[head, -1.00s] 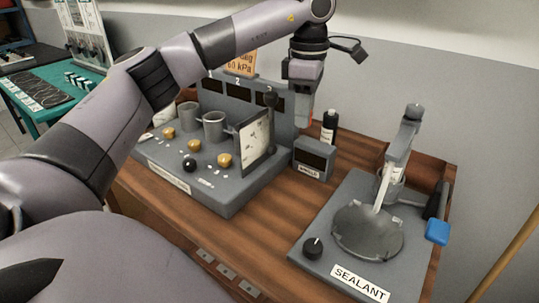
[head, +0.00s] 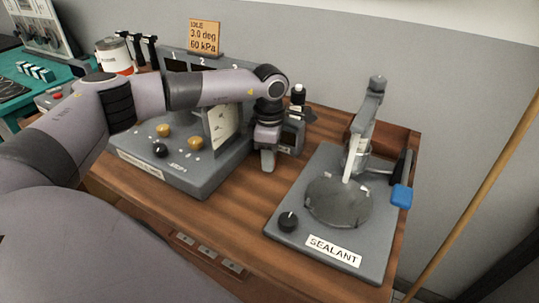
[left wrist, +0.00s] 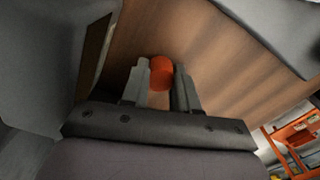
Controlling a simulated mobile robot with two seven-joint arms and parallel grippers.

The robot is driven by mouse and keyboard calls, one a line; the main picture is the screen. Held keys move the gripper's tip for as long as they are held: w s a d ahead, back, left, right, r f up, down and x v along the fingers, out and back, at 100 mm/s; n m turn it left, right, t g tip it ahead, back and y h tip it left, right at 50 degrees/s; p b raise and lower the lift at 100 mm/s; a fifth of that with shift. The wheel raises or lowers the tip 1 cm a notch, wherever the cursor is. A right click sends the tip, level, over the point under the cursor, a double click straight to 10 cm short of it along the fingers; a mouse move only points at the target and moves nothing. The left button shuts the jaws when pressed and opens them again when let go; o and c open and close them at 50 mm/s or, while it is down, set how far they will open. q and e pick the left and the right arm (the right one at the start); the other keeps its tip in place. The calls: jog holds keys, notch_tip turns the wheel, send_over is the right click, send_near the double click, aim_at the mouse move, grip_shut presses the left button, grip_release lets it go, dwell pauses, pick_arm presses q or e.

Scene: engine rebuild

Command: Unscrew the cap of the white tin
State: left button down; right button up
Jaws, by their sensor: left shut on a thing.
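The white tin (head: 115,55) with a printed label and a red band stands at the back left in the head view, behind my left arm. Its top is too small to make out clearly. My left gripper (head: 267,161) is well to the right of it, pointing down over the wooden bench beside the grey console. In the left wrist view, the fingers (left wrist: 160,85) are shut on a small round orange-red cap (left wrist: 161,72). The cap does not show in the head view. My right gripper is in neither view.
The grey console (head: 200,177) with knobs is left of the gripper. The sealant stand (head: 330,245) is to its right, with a blue-ended handle (head: 401,196). A small dark bottle (head: 298,94) stands behind the gripper. Bare wooden bench (head: 238,210) lies in front.

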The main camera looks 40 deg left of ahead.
pick_arm(q)
jog(key=shift+f, duration=0.2)
jog(key=c, duration=0.8)
grip_release()
jog(key=shift+c, duration=0.2)
jog(key=shift+r, duration=0.15)
notch_tip(320, 180, up, 12)
jog(key=b, duration=0.1)
jog(key=shift+b, duration=0.35)
